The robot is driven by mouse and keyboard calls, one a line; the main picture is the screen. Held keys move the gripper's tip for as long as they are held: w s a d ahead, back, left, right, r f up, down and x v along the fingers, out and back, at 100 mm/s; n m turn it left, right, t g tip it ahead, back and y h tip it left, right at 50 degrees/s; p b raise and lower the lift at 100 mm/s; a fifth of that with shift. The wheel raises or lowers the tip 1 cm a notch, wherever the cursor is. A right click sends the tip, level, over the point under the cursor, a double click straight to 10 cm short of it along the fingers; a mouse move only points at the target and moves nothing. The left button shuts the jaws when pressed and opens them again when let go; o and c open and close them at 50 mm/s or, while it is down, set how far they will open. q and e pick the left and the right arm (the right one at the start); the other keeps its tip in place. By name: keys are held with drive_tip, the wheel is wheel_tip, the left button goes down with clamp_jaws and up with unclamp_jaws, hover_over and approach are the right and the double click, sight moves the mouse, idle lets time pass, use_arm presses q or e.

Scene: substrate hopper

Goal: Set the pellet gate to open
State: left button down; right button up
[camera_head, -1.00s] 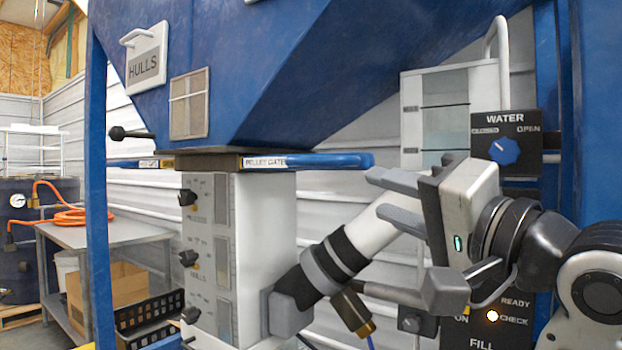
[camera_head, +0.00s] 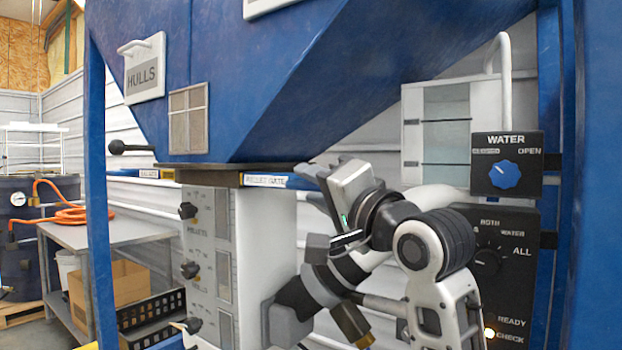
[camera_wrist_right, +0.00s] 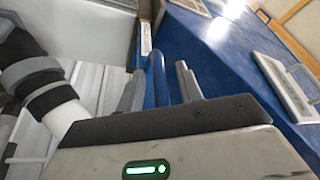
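The pellet gate is a flat slide under the blue hopper, with a "PELLET GATE" label (camera_head: 264,181) on its front edge. Its blue handle (camera_head: 298,182) sticks out to the right, and its outer end is hidden behind my right gripper. My right gripper (camera_head: 328,172) is at this handle. In the right wrist view the blue handle (camera_wrist_right: 157,75) lies between the two spread fingers (camera_wrist_right: 160,88), with a narrow gap beside the right finger. My left gripper is not in view.
The blue hopper (camera_head: 270,80) slopes just above the gripper. A white panel column (camera_head: 210,250) with black knobs stands below the gate. A water dial (camera_head: 503,174) and a control panel (camera_head: 500,260) are at the right. A bench (camera_head: 105,233) stands at the far left.

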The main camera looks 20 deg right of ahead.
drive_tip(key=shift+w+a+r, duration=0.15)
drive_tip(key=shift+w+a, duration=0.05)
drive_tip(key=shift+w, duration=0.3)
